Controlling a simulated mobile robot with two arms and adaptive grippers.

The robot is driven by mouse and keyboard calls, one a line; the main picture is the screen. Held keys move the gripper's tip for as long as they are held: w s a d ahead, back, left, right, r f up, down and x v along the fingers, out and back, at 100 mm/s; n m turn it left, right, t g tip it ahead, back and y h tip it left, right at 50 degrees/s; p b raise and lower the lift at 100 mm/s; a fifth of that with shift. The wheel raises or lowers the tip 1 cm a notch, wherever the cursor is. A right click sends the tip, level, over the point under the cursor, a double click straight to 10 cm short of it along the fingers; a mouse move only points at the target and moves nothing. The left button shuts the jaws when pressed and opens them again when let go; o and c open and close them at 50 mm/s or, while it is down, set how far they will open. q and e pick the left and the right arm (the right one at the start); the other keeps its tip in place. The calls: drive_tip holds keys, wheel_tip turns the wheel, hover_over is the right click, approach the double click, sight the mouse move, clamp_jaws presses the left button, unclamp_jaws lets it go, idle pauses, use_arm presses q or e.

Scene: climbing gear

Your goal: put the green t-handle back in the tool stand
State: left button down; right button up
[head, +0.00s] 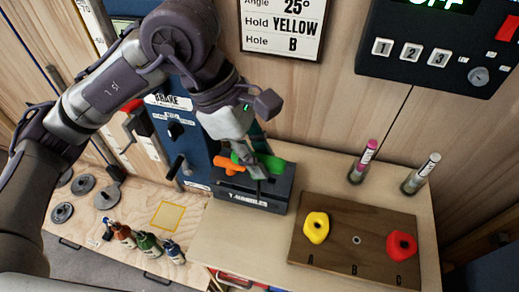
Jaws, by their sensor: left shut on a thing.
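The tool stand (281,192) is a dark block labelled for T-handles, near the back left of the light wood worktop. An orange T-handle (228,166) stands at its left part. My left gripper (266,170) points down over the stand and is shut on the green T-handle (275,163). The green bar shows on both sides of the fingers, just above the stand's top. The fingers and stand hide its shaft, so I cannot tell whether it is in a hole. My right gripper is not in view.
A brown board (340,255) with a yellow hold (316,227) and a red hold (401,245) lies to the right. Two markers stand behind it. A blue panel (190,135) with a lever rises left of the stand. Bottles (148,244) and weight discs stand at left.

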use_arm(q)
drive_tip(key=shift+d+r, duration=0.1)
drive_tip(key=w+d+f, duration=0.2)
drive_tip(key=w+f, duration=0.3)
drive_tip(key=w, duration=0.6)
drive_tip(key=shift+w+p, duration=0.3)
drive_tip(key=shift+w, duration=0.05)
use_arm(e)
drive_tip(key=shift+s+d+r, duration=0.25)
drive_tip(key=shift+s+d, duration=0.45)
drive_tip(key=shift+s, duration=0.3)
use_arm(q)
drive_tip(key=shift+w+d, duration=0.1)
